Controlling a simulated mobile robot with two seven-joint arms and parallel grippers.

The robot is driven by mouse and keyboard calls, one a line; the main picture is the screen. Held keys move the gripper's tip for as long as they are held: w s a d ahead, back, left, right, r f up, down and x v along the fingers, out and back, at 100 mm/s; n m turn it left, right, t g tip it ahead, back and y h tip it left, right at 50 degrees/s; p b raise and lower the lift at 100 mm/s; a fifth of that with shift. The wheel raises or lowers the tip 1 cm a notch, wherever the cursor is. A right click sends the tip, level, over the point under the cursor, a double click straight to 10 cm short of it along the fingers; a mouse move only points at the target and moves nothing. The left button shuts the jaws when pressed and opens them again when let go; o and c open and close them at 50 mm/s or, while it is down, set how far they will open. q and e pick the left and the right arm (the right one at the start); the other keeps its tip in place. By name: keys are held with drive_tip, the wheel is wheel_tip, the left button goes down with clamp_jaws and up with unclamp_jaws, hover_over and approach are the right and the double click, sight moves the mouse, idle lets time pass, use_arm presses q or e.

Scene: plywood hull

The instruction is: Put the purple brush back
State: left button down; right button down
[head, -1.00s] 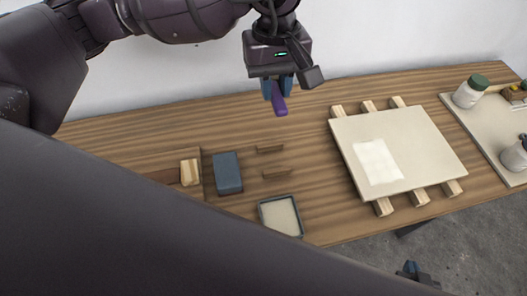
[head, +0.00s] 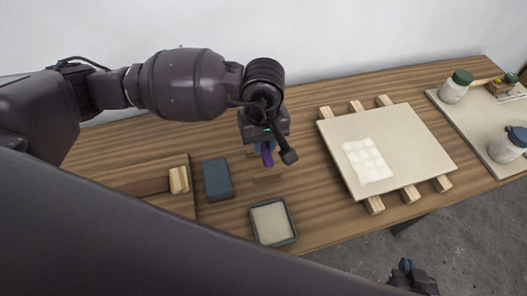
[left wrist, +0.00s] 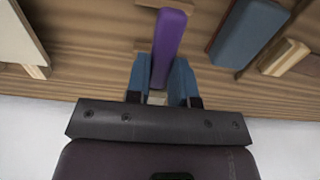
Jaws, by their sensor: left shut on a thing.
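The purple brush (head: 267,157) is held in my left gripper (head: 263,148), seen from above over the middle of the wooden bench. In the left wrist view the purple handle (left wrist: 168,45) stands out between the two blue fingers (left wrist: 163,85) of the shut gripper. Two low wooden strips (head: 267,179) lie on the bench beneath and just in front of the brush; the far one is mostly hidden by the gripper. I cannot tell whether the brush touches them. My right gripper (head: 407,266) shows only partly at the bottom right, beyond the bench edge.
A blue block (head: 218,180) lies left of the strips. A shallow grey-rimmed tray (head: 253,208) stands in front. A wood-handled tool (head: 179,180) is at left. A pale board (head: 405,130) on battens lies right, and a tray with jars (head: 456,86) farther right.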

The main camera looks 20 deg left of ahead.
sight(264, 145)
use_arm(q)
drive_tip(key=shift+f, duration=2.35)
use_arm(e)
drive_tip(key=shift+s+d+f, duration=0.2)
drive_tip(key=shift+s+f, duration=0.05)
drive_tip(key=shift+s, duration=0.25)
use_arm(q)
drive_tip(key=shift+f+b, duration=0.3)
drive_tip(key=shift+b, duration=0.05)
use_arm(e)
drive_tip(key=shift+f, duration=0.3)
use_arm(q)
drive_tip(key=shift+f, duration=0.35)
use_arm(e)
drive_tip(key=shift+w+a+f, duration=0.1)
drive_tip(key=shift+w+f, duration=0.1)
drive_tip(key=shift+w, duration=0.15)
use_arm(q)
drive_tip(key=c, duration=1.1)
unclamp_jaws()
drive_tip(key=shift+o, duration=0.6)
use_arm(e)
drive_tip(key=shift+s, duration=0.2)
drive_tip(key=shift+s+f, duration=0.1)
